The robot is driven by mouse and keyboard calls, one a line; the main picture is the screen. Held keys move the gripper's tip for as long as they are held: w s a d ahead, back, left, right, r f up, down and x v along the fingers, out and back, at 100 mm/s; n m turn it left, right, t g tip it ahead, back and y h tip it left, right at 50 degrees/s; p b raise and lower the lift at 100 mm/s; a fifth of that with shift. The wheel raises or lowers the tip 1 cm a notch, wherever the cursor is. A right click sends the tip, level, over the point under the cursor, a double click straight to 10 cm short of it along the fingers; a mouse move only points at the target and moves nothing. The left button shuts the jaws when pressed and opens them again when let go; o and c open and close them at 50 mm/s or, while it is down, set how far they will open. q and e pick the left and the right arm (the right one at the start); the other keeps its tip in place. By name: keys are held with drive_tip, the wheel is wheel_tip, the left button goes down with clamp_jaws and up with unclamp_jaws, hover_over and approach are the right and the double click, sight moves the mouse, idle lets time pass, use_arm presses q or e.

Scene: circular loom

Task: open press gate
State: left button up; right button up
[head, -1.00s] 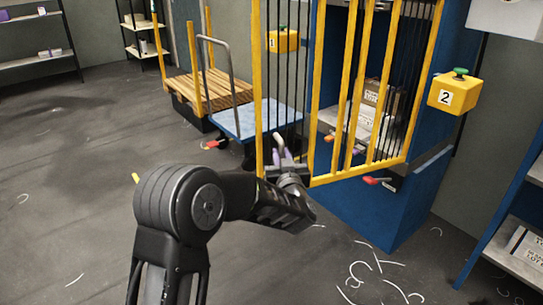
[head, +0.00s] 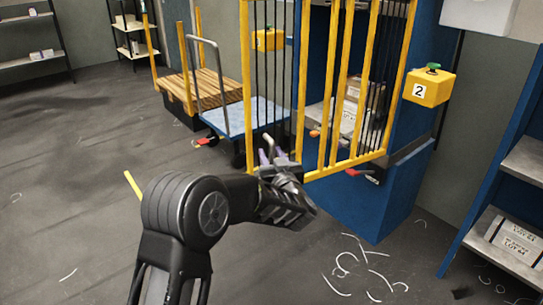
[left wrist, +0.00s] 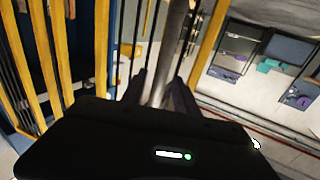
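The press gate (head: 322,95) has yellow rails and thin black bars and stands at the front of a blue press (head: 372,205). Its right part slants, with the left end of its bottom rail out from the press. My left gripper (head: 273,158) is at the lower left of the gate, partly hidden by its own wrist. In the left wrist view a grey upright bar (left wrist: 172,45), apparently a gate handle, runs between its fingers (left wrist: 160,88), which look closed against it. Yellow rails stand on both sides. My right gripper is not in view.
A blue cart (head: 222,118) with a grey push handle and a wooden pallet (head: 205,90) stand left of the gate. A yellow button box (head: 429,87) marked 2 hangs at right. A blue shelf (head: 490,190) is at the right edge.

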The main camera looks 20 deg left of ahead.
use_arm(q)
drive_tip(key=shift+d, duration=0.1)
drive_tip(key=shift+s+d, duration=0.3)
drive_tip(key=shift+s, duration=0.05)
drive_tip(key=v, duration=0.6)
drive_tip(key=shift+s+d, duration=0.2)
drive_tip(key=shift+s, duration=0.2)
